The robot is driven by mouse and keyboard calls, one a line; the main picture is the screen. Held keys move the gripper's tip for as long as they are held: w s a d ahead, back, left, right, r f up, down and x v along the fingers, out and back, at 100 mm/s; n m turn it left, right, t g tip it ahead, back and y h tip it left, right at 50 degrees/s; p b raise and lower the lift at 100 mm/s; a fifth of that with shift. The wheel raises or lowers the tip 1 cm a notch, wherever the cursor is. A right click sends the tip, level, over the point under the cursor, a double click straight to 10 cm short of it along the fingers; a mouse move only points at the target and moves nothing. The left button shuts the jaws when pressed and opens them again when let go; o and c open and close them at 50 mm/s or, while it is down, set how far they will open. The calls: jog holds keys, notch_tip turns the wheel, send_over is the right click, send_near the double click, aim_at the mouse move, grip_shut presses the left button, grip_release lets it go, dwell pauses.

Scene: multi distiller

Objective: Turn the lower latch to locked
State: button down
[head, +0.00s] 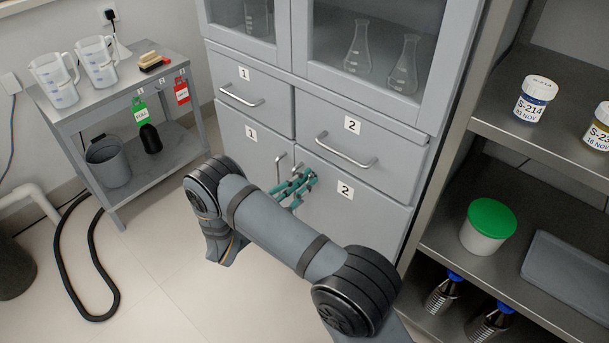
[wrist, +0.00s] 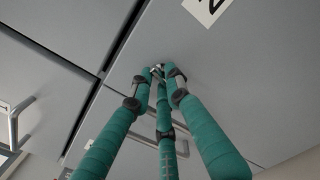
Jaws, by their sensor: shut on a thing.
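The grey cabinet's lower door labelled 2 (head: 350,214) is closed in the head view. My gripper (head: 298,186) has teal fingers and is at this door's upper left area, close to the seam with lower door 1 (head: 245,150). In the wrist view my gripper's (wrist: 157,75) fingertips come together on a small shiny metal part (wrist: 157,70) at the grey panel. The fingers hide most of this part, so I cannot tell its shape or which way it is turned. No latch can be clearly made out in the head view.
Drawer 2's handle (head: 346,150) sticks out just above my gripper. Door 1's handle (head: 278,167) is close on its left. An open shelf unit (head: 440,240) stands at right, a small cart (head: 165,180) at left.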

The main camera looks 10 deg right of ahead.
jog(key=shift+a+n+p, duration=0.15)
jog(key=shift+n+p, duration=0.25)
jog(key=shift+n, duration=0.7)
jog(key=c, duration=1.7)
grip_release()
jog(key=v, duration=1.2)
jog(key=x, duration=1.2)
